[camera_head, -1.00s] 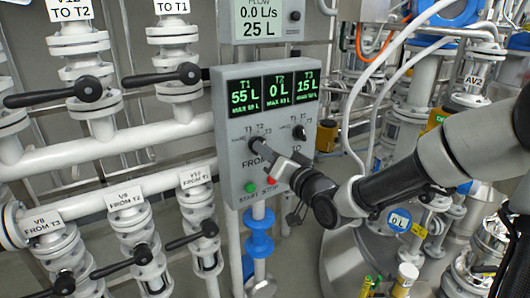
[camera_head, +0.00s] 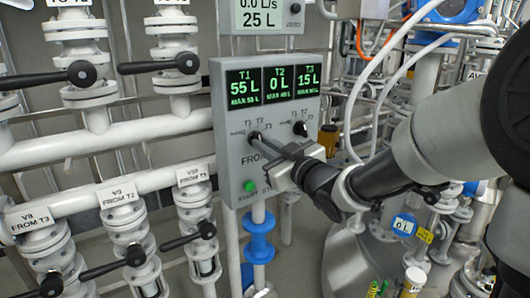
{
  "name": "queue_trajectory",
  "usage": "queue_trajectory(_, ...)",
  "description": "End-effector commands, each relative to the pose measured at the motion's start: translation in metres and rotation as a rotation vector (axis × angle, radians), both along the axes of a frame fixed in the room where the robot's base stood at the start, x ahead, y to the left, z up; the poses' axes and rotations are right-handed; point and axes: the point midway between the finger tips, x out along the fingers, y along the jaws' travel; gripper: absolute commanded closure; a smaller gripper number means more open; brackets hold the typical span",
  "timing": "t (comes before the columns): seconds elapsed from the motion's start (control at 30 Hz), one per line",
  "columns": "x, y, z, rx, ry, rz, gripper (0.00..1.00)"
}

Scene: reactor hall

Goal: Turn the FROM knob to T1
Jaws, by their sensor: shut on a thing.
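The grey control box (camera_head: 232,165) stands in the middle of the view. Its screens (camera_head: 272,80) read T1 55 L, T2 0 L and T3 15 L. The dark FROM knob (camera_head: 254,138) is on the left of its front, with T labels around it. My gripper (camera_head: 262,142) reaches in from the right and is shut on the FROM knob. The fingers partly cover the knob and the FROM label, so where the knob points cannot be told. The second dark knob (camera_head: 300,129) is free, to the right.
The green START button (camera_head: 250,186) is below the knob; the red button is hidden behind my gripper. White valves with black levers (camera_head: 160,64) fill the left. A white hose (camera_head: 350,110) hangs right of the box. A flow meter (camera_head: 268,16) is above.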

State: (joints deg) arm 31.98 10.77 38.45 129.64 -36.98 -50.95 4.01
Motion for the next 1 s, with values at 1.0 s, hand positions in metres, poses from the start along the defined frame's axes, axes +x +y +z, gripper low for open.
queue_trajectory(1.0, 0.0001, 0.0005, 0.0011, -0.089, -0.063, 0.000, 0.72)
